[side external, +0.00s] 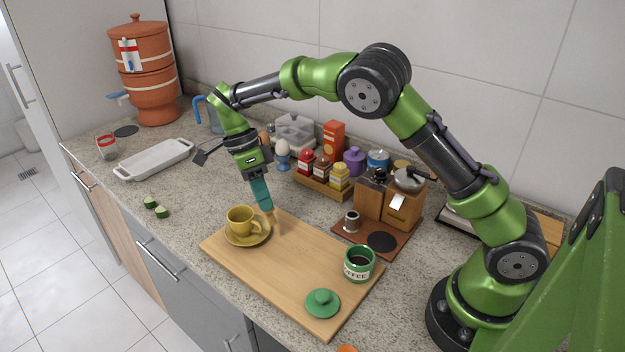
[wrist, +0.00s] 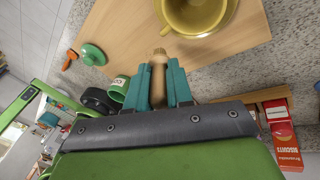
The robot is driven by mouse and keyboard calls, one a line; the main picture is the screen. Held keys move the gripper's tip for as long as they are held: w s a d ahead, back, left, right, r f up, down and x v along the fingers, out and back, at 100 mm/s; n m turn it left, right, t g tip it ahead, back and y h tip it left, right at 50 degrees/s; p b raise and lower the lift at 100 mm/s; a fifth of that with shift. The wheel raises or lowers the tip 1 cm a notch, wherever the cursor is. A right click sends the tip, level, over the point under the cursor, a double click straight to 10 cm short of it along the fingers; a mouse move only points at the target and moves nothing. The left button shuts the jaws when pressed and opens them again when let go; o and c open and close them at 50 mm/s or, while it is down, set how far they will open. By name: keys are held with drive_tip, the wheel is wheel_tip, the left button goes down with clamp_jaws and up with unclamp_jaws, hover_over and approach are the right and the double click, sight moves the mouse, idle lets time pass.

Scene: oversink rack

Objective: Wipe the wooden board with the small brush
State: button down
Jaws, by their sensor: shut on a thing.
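The wooden board (side external: 300,268) lies flat on the stone counter; part of it also fills the top of the wrist view (wrist: 122,38). My gripper (side external: 265,204), with teal fingers, points down over the board's back left part, right beside the yellow cup. It is shut on the small brush (side external: 272,218), whose pale wooden part shows between the fingers in the wrist view (wrist: 158,88). The brush's lower end is at or just above the board; I cannot tell if it touches. Most of the brush's upper part is hidden by the fingers.
On the board stand a yellow cup (side external: 239,220) on a saucer (side external: 236,239), a green coffee jar (side external: 359,264) and a green lid (side external: 322,304). Behind are a spice rack (side external: 322,187) and a coffee grinder (side external: 400,207). The board's middle is clear.

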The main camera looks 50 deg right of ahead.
drive_tip(key=shift+r, duration=0.45)
drive_tip(key=shift+r, duration=1.5)
drive_tip(key=shift+d, duration=0.1)
drive_tip(key=shift+s+d+r+g, duration=0.1)
drive_tip(key=shift+d+r+g, duration=0.05)
drive_tip(key=shift+r+g, duration=0.15)
drive_tip(key=s+d+r+g, duration=0.2)
drive_tip(key=s, duration=0.7)
drive_tip(key=shift+w+a+f, duration=0.1)
drive_tip(key=shift+f, duration=1.15)
drive_tip(key=shift+w+a+f, duration=0.1)
drive_tip(key=shift+f, duration=1.1)
